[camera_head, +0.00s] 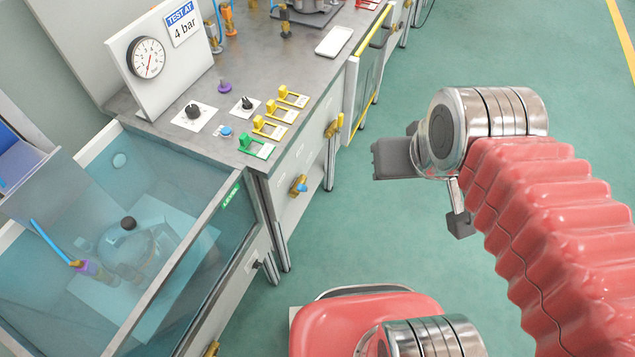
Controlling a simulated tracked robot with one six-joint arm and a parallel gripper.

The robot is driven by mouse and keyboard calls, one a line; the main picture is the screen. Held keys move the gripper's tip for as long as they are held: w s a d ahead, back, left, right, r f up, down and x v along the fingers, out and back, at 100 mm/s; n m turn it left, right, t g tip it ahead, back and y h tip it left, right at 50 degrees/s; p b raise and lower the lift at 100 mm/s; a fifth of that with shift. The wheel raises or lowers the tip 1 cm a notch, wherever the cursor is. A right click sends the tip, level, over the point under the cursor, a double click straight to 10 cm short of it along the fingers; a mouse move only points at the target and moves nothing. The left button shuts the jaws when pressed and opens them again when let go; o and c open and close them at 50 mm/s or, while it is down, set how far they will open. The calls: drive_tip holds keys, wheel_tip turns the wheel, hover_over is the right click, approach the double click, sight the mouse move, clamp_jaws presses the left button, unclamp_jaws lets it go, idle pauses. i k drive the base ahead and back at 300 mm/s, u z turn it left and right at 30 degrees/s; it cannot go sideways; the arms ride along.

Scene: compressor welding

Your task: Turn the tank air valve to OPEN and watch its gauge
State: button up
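A round white gauge (149,57) stands on an upright panel at the back of the bench, beside a "TEST AT 4 bar" sign; its reading is too small to tell. A blue-handled brass valve (298,186) sits on the bench front, near the tank. A yellow valve (334,127) is further right. Labels are too small to read, so I cannot tell which is the tank air valve. The water tank (231,211) is at lower left with a submerged compressor (128,245). My gripper (395,157) is out over the floor, right of the bench, touching nothing; its fingers are not clear.
The green floor (380,240) between bench and arm is clear.

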sight(300, 188)
drive_tip(key=z, duration=0.75)
drive_tip(key=k, duration=0.7)
drive_tip(key=u, duration=0.95)
drive_tip(key=i, duration=1)
drive_tip(key=u, duration=0.05)
